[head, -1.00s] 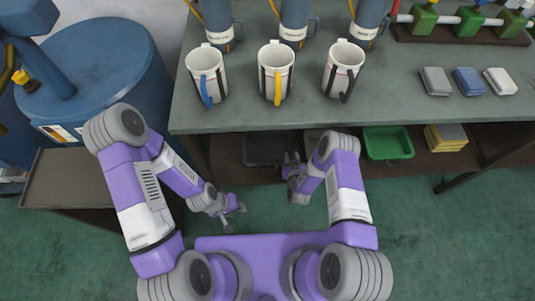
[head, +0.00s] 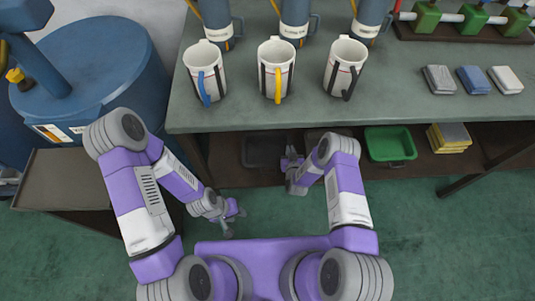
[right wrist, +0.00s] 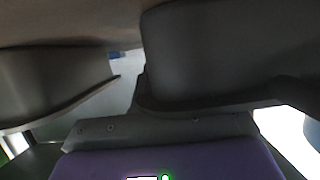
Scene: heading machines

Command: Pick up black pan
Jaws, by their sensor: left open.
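A black pan (head: 262,152) lies on the low shelf under the workbench, left of a green pan; it is dark and hard to make out. Another dark shape (head: 318,135) shows beside it, partly hidden by my right arm. My right gripper (head: 291,160) reaches to the shelf front at the black pan's right edge; contact and finger gap are unclear. In the right wrist view, large dark curved surfaces (right wrist: 215,50) fill the upper part, too close to identify. My left gripper (head: 233,217) is open and empty, low over the floor.
The workbench (head: 400,110) overhangs the shelf, with several mugs on top. The green pan (head: 390,145) and yellow-grey blocks (head: 450,137) sit on the shelf to the right. A blue barrel (head: 100,75) and low brown cart (head: 60,182) stand left.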

